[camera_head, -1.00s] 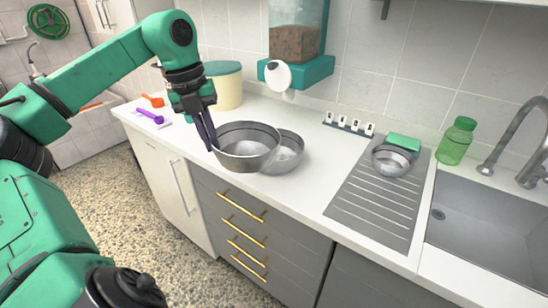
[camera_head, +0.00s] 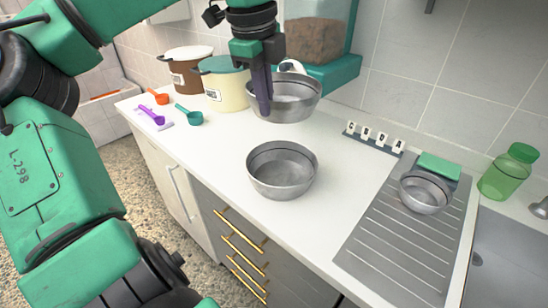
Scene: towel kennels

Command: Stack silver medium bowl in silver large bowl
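My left gripper (camera_head: 263,108) is shut on the left rim of a silver bowl, which I take as the silver medium bowl (camera_head: 292,112). This bowl is upright and appears lifted in the air, hiding part of the dispenser's base. Another silver bowl, which I take as the silver large bowl (camera_head: 282,185), stands upright and empty on the white counter, below the held bowl in the picture. The two bowls look close in size and are apart. My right gripper is not in view.
A smaller silver bowl (camera_head: 424,198) and a green sponge (camera_head: 438,165) are on the drainboard (camera_head: 385,250). Letter tags (camera_head: 375,138) stand by the wall. A cream canister (camera_head: 224,90), a brown pot (camera_head: 187,75) and scoops (camera_head: 188,115) are at the left. A green bottle (camera_head: 508,172) is right.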

